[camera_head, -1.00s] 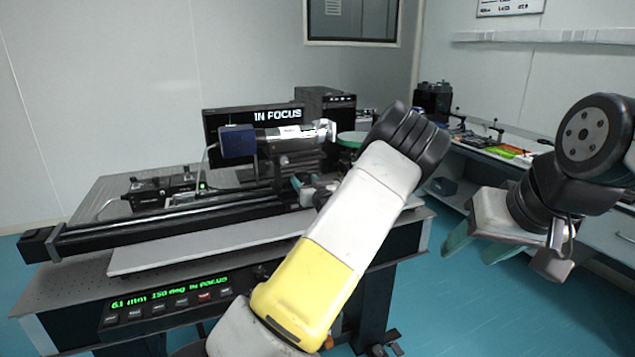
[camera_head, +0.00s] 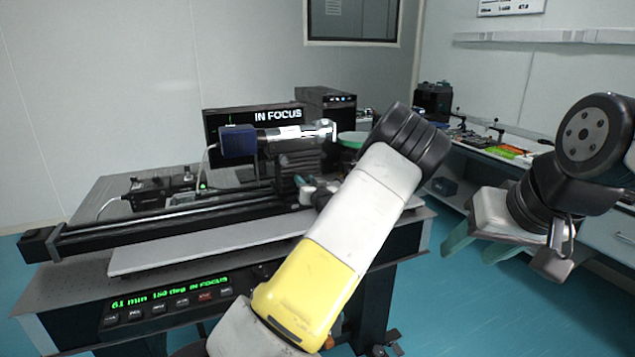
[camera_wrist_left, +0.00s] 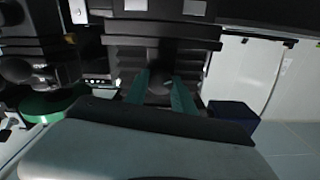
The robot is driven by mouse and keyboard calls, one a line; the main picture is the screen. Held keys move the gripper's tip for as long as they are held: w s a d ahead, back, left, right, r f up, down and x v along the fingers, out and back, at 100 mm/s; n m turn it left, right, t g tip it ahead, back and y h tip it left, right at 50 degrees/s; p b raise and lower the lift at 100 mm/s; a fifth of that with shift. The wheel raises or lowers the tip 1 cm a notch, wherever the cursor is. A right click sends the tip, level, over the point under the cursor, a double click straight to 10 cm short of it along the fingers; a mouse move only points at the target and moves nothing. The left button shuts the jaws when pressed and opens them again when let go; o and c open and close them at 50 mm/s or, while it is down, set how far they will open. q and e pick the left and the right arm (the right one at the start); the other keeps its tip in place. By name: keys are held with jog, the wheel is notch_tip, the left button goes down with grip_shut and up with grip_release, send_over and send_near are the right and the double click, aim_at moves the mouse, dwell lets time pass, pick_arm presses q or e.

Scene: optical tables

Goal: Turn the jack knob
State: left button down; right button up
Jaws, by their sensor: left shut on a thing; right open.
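The jack (camera_head: 287,183) is a dark ribbed block on the rail, carrying the microscope-like tube. Its round dark knob (camera_wrist_left: 160,83) shows between the teal fingers in the left wrist view. My left gripper (camera_head: 301,188) reaches the jack's right side. Its fingers also show in the left wrist view (camera_wrist_left: 160,94), one on each side of the knob, shut on it. The knob itself is hidden behind the gripper in the head view. My right gripper (camera_head: 476,244) is open and empty at the right, over the floor, away from the table.
The tube (camera_head: 292,137) with a blue end sits above the jack. A monitor (camera_head: 226,120) behind reads IN FOCUS. The table's front panel (camera_head: 165,302) shows green text ending in IN FOCUS. A long black rail (camera_head: 150,224) runs left. A side bench (camera_head: 520,165) stands at the right.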

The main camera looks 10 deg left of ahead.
pick_arm(q)
jog(key=c, duration=1.1)
grip_release()
jog(key=shift+o, duration=0.2)
jog(key=v, duration=0.7)
jog(key=shift+s+d, duration=0.25)
jog(key=shift+s, duration=0.1)
